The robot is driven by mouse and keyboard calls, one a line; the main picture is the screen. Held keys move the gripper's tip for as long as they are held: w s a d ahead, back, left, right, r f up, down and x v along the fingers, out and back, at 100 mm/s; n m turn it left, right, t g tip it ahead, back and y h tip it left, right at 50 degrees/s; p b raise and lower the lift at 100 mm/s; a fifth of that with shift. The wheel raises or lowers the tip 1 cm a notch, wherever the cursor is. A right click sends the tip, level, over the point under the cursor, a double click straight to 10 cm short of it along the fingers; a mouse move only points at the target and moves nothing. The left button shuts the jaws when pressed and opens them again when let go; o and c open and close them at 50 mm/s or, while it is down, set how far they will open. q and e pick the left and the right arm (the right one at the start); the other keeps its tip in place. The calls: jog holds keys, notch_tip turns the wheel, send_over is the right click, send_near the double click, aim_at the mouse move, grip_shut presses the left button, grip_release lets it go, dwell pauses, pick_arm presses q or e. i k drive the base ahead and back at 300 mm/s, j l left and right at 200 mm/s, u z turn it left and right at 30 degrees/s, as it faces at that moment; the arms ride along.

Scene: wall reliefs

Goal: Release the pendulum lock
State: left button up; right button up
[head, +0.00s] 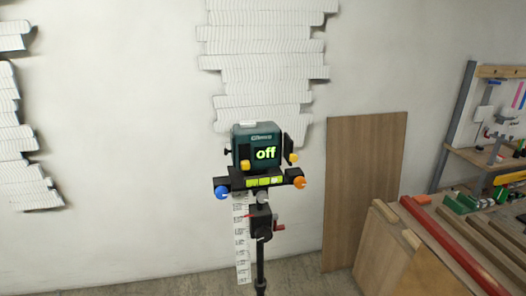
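A dark green laser level (257,144) stands upright near the middle of the head view, with a lit screen reading "off". It sits on a black mount (238,182) with a blue knob (222,192) on the left, an orange knob (299,183) on the right and yellow-green bubble vials between them. A yellow knob (245,165) is low on its front left, and another yellow knob (293,158) is at its right side. Which part is the pendulum lock, I cannot tell. Neither of my grippers shows.
A black tripod column (260,265) with a red-handled crank holds the level before a white wall. A measuring strip (242,245) hangs behind it. A wooden panel (364,190) leans on the wall; a cluttered workbench (455,240) fills the right. The left floor is clear.

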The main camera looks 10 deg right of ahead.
aim_at(245, 164)
jog(key=i+j, duration=0.1)
jog(key=j, duration=0.3)
jog(key=i+j+u, duration=0.1)
jog(key=j, duration=0.3)
jog(key=i+j+u, duration=0.1)
jog(key=j, duration=0.3)
jog(key=i+j, duration=0.1)
jog(key=j, duration=0.3)
jog(key=i+j+u, duration=0.1)
jog(key=j, duration=0.3)
